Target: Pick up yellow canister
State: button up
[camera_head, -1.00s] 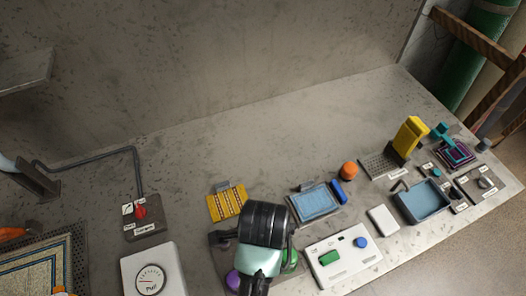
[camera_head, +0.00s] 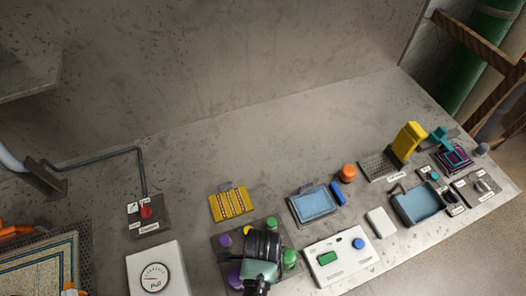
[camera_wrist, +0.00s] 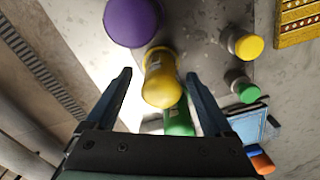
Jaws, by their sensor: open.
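A yellow canister (camera_wrist: 160,80) shows in the wrist view between my two open fingers. My gripper (camera_wrist: 158,90) is open, with one finger on each side of it. I cannot tell how far the fingertips reach down along it. A purple canister (camera_wrist: 133,20) stands just beyond it, and a green canister (camera_wrist: 180,120) stands close on the near side. A smaller yellow-topped canister (camera_wrist: 248,46) stands apart at the right. In the head view my arm's end hides the yellow canister between the fingers.
A smaller green-topped canister (camera_wrist: 246,92) is right of my fingers. In the head view, purple (camera_head: 225,241) and green (camera_head: 290,259) lids surround my arm. A yellow rack (camera_head: 232,203), blue tray (camera_head: 315,204) and white panel (camera_head: 338,258) are nearby. The bench behind is clear.

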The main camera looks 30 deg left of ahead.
jog(key=shift+f, duration=1.55)
jog(key=shift+w, duration=0.1)
grip_shut()
jog(key=shift+r, duration=0.1)
jog(key=shift+r+b, duration=0.35)
jog(key=shift+r, duration=4.6)
